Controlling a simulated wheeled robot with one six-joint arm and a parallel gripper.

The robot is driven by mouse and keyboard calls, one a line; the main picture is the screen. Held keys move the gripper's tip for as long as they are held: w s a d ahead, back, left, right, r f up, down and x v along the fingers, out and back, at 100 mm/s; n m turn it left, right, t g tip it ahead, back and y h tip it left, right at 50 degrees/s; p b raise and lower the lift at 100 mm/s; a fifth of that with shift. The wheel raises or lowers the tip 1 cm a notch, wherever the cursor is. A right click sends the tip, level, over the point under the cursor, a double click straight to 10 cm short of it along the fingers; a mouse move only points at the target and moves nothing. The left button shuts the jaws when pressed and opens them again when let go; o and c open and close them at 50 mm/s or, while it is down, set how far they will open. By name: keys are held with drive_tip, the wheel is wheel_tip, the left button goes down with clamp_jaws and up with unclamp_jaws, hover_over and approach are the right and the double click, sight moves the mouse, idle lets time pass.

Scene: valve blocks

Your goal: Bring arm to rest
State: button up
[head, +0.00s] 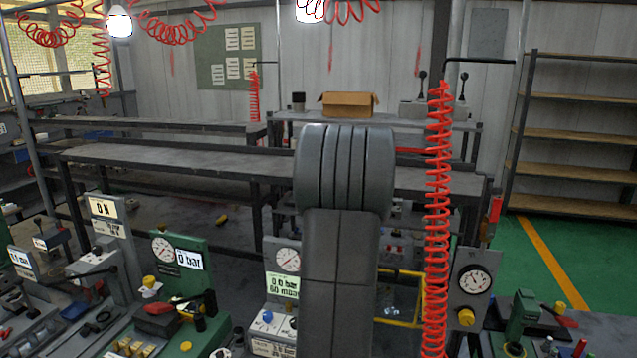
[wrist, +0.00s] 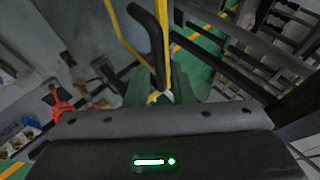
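My arm (head: 340,270) stands upright in the middle of the head view, its thick grey rounded joint on top. It hides part of the benches behind it. My gripper (wrist: 160,90) shows only in the wrist view, past its dark body with a lit green strip. Two dark green finger-like pieces stand apart there, with a gap between them. Nothing is seen held between them.
A red coiled hose (head: 437,220) hangs just right of my arm. Valve blocks with gauges, such as a green one (head: 190,260), fill the front left. A gauge panel (head: 471,285) stands right. Green floor (head: 575,250) is open at right. A yellow rail (wrist: 125,35) shows in the wrist view.

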drive_tip(key=shift+x, duration=1.75)
drive_tip(key=shift+r, duration=0.1)
